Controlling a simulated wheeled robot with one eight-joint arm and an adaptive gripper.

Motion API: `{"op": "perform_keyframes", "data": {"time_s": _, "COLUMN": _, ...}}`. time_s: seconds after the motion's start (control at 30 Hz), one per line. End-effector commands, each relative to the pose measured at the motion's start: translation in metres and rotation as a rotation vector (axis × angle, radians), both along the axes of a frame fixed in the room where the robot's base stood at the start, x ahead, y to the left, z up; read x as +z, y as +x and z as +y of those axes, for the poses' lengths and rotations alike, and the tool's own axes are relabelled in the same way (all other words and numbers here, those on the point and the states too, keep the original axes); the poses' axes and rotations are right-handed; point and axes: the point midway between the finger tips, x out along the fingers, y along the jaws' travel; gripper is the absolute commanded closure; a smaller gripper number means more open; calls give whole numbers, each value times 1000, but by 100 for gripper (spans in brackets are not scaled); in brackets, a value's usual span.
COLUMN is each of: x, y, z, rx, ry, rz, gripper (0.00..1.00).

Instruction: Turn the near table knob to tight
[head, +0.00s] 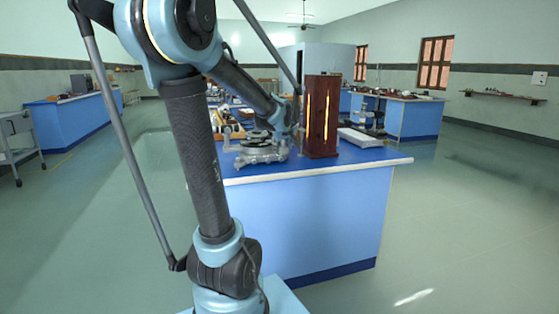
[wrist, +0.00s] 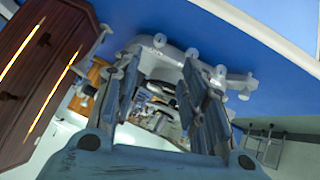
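A grey metal spectrometer (head: 262,152) stands on the near blue bench (head: 350,160), left of a dark wooden box with glowing slits. In the tilted wrist view, grey spectrometer parts (wrist: 160,48) show beyond and between my fingers. Small rounded knobs (wrist: 243,96) stick out to the right of my right finger; I cannot tell which one is the table knob, or its setting. My gripper (wrist: 164,88) is open, its two fingers spread apart, with nothing visibly held. Its fingers overlap the spectrometer in the picture; contact cannot be told. In the head view my arm hides part of the instrument.
The wooden lamp box (head: 320,115) stands upright close to my wrist; it also shows at left in the wrist view (wrist: 38,60). A pale flat case (head: 362,138) lies right of it. Other benches (head: 80,118) stand farther back. The floor right of the bench is clear.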

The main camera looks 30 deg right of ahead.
Motion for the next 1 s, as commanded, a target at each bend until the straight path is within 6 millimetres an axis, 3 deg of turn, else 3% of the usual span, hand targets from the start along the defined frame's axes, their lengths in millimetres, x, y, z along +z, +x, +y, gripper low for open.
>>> {"op": "perform_keyframes", "data": {"time_s": 1.0, "x": -79, "y": 74, "z": -39, "rx": 1, "ry": 1, "rz": 0, "gripper": 61}}
